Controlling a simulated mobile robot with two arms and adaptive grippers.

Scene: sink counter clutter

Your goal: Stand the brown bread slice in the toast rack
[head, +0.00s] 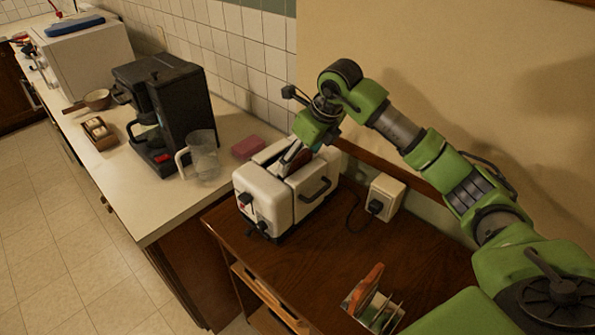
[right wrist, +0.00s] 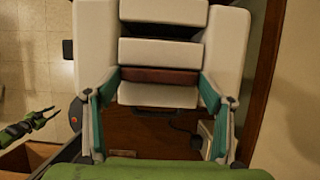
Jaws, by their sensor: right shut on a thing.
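The brown bread slice (right wrist: 158,76) shows as a dark brown strip in a slot of the white toaster (head: 254,198), which also shows in the right wrist view (right wrist: 160,52). My right gripper (head: 290,160) is above the toaster, pointing down. In the right wrist view its teal-padded fingers (right wrist: 160,77) are shut on the slice's two ends. The slice's lower part is hidden in the slot. The toast rack (head: 390,314), with thin upright dividers, stands at the front of the brown table. An orange-brown slice stands at its left end. My left gripper (right wrist: 45,117) shows small at the left of the wrist view.
A glass jug (head: 204,158), a black coffee maker (head: 180,110) and a pink block (head: 248,147) stand on the pale counter at left. A wall socket (head: 386,197) with a cable is right of the toaster. Bare tabletop (head: 340,245) lies between toaster and rack.

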